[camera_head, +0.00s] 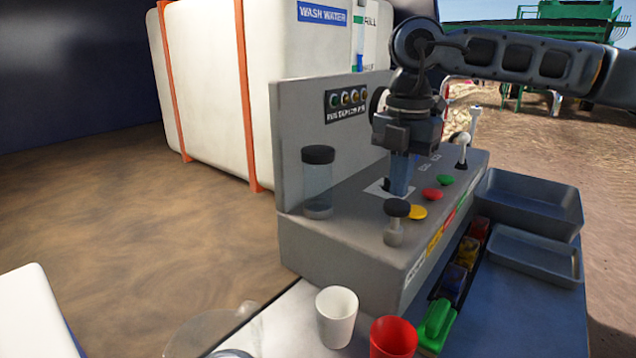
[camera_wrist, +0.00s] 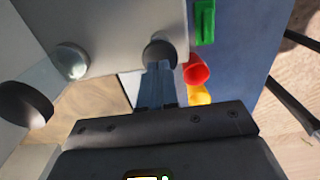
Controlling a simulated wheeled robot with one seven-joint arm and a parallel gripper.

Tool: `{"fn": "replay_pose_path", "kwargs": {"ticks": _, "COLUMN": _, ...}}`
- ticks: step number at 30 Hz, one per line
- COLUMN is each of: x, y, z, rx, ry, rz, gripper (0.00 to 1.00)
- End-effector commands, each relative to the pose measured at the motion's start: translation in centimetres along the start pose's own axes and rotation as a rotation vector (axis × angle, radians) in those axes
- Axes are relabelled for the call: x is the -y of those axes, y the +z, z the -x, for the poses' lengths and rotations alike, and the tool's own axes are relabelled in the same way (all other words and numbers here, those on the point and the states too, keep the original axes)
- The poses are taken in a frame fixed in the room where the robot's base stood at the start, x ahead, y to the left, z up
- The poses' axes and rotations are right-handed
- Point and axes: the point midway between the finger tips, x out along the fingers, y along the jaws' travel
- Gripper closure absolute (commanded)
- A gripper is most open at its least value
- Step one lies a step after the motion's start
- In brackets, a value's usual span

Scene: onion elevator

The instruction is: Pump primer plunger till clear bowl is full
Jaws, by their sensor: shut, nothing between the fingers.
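The primer plunger (camera_head: 394,232) stands upright at the near end of the grey console, a grey stem under a dark round knob (camera_head: 397,208). My gripper (camera_head: 399,188) points down with its fingers together and empty. Its tips are close to the knob; I cannot tell whether they touch it. In the wrist view the knob (camera_wrist: 158,50) shows just beyond the fingertips (camera_wrist: 156,68). The clear bowl (camera_head: 318,192) is an upright transparent cylinder with a black cap, left of the plunger. The bowl's cap (camera_wrist: 24,105) shows at the left of the wrist view. Its fill level is unclear.
Yellow (camera_head: 417,212), red (camera_head: 432,194) and green (camera_head: 445,180) buttons lie beside the plunger. A lever (camera_head: 462,150) stands farther back. A white cup (camera_head: 337,318) and red cup (camera_head: 393,338) stand in front. Grey trays (camera_head: 525,205) are at the right. A white tank (camera_head: 215,90) is behind.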

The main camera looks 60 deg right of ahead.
Motion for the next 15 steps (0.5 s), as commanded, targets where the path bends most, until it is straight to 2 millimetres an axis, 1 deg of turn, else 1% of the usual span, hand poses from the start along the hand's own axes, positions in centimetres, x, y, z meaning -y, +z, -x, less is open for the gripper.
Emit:
{"fn": "replay_pose_path", "kwargs": {"ticks": 5, "x": 0.0, "y": 0.0, "z": -0.2, "rx": 0.0, "ry": 0.0, "rz": 0.0, "gripper": 1.0}}
{"fn": "replay_pose_path", "kwargs": {"ticks": 15, "x": 0.0, "y": 0.0, "z": -1.2, "rx": 0.0, "ry": 0.0, "rz": 0.0, "gripper": 1.0}}
